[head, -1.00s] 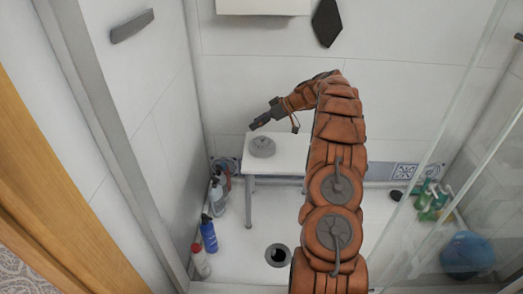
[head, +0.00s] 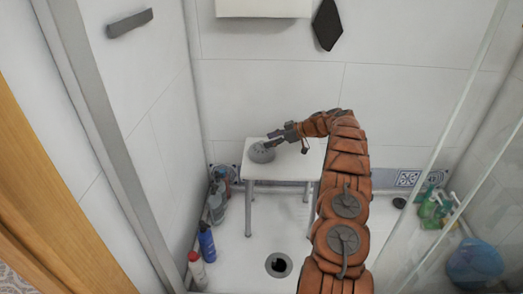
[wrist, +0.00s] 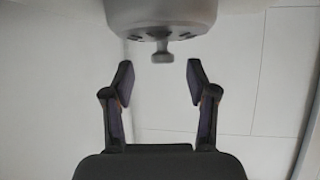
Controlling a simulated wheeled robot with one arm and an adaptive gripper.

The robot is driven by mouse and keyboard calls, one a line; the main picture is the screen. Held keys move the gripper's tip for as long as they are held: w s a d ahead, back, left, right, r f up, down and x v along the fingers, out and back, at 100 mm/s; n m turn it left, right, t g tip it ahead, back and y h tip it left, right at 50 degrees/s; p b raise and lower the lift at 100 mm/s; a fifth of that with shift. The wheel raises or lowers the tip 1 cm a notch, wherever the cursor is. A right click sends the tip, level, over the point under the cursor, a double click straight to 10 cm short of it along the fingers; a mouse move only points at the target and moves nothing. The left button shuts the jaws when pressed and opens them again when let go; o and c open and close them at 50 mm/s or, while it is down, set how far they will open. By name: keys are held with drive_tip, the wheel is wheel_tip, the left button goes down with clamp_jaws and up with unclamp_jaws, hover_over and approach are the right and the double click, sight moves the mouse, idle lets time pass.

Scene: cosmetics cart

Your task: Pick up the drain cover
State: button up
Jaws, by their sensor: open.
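The drain cover (head: 261,153) is a round grey disc with a raised knob on top. It rests on the left part of a white stool (head: 300,160) in the head view. In the wrist view the drain cover (wrist: 160,15) is at the top edge, partly cut off, with its knob pointing down in the picture. My gripper (head: 271,141) is beside the drain cover at its upper right in the head view. In the wrist view my gripper (wrist: 159,78) is open, and the knob lies just beyond and between the two fingertips. No contact with the knob shows.
An open drain hole (head: 278,265) is in the shower floor in front of the stool. Several bottles, one of them blue (head: 206,241), stand along the left wall. Green bottles (head: 430,207) and a blue round thing (head: 474,264) are at the right behind glass.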

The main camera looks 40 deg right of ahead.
sight(263, 142)
drive_tip(key=x, duration=0.4)
drive_tip(key=shift+w+a, duration=0.1)
drive_tip(key=shift+a, duration=0.1)
drive_tip(key=shift+c, duration=0.4)
clamp_jaws()
